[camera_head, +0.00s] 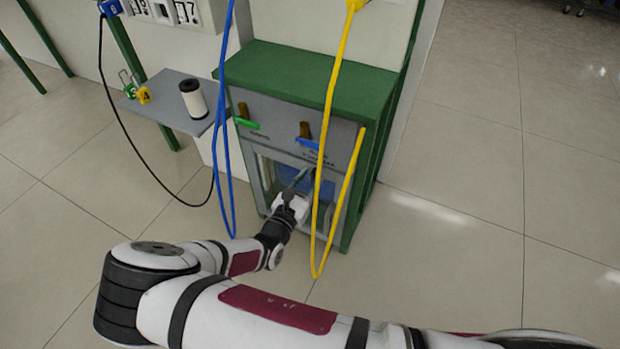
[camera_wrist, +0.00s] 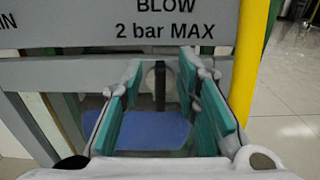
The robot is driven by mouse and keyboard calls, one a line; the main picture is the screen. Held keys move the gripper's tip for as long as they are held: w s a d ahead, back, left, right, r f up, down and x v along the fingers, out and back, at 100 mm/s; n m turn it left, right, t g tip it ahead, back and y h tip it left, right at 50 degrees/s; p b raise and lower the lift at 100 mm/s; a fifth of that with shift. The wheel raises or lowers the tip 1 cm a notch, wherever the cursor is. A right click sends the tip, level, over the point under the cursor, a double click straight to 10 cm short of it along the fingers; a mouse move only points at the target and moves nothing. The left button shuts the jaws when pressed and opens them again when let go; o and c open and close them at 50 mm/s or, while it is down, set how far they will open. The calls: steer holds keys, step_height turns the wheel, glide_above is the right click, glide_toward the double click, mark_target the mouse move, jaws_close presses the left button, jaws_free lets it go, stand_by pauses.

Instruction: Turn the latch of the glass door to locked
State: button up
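The glass door (camera_head: 267,181) forms the lower front of the green and grey cabinet, with something blue behind the pane. The latch (camera_wrist: 159,88) shows in the wrist view as a dark upright bar on a pale round disc, just under the grey panel. My gripper (camera_head: 299,181) is in front of the upper part of the door. In the wrist view my gripper (camera_wrist: 161,76) is open, its teal finger pads to the left and right of the latch. The pads look apart from the bar. My gripper hides the latch in the head view.
The grey panel (camera_wrist: 60,73) above carries lettering, "BLOW 2 bar MAX". A yellow hose (camera_head: 319,215) hangs close right of my gripper; a blue hose (camera_head: 223,180) hangs left. Valve handles (camera_head: 305,131) stick out above. A side shelf (camera_head: 165,98) holds a white cylinder (camera_head: 193,98). Floor at right is clear.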

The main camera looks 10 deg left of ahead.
jaws_close()
steer(key=shift+n, duration=0.3)
steer(key=n, duration=0.1)
steer(key=n+p, duration=0.1)
steer(key=n, duration=0.1)
steer(key=shift+w+a+n, duration=0.15)
steer(key=shift+a+n, duration=0.15)
steer(key=n, duration=0.3)
steer(key=shift+w+a+f+n, duration=0.1)
steer(key=shift+a+f+n, duration=0.15)
steer(key=shift+n, duration=0.05)
steer(key=n, duration=0.5)
steer(key=shift+a+f, duration=0.3)
steer(key=shift+f, duration=0.1)
steer(key=n, duration=0.3)
steer(key=n+b, duration=0.1)
steer(key=n, duration=0.1)
steer(key=shift+w+a+f, duration=0.1)
steer(key=shift+f, duration=0.25)
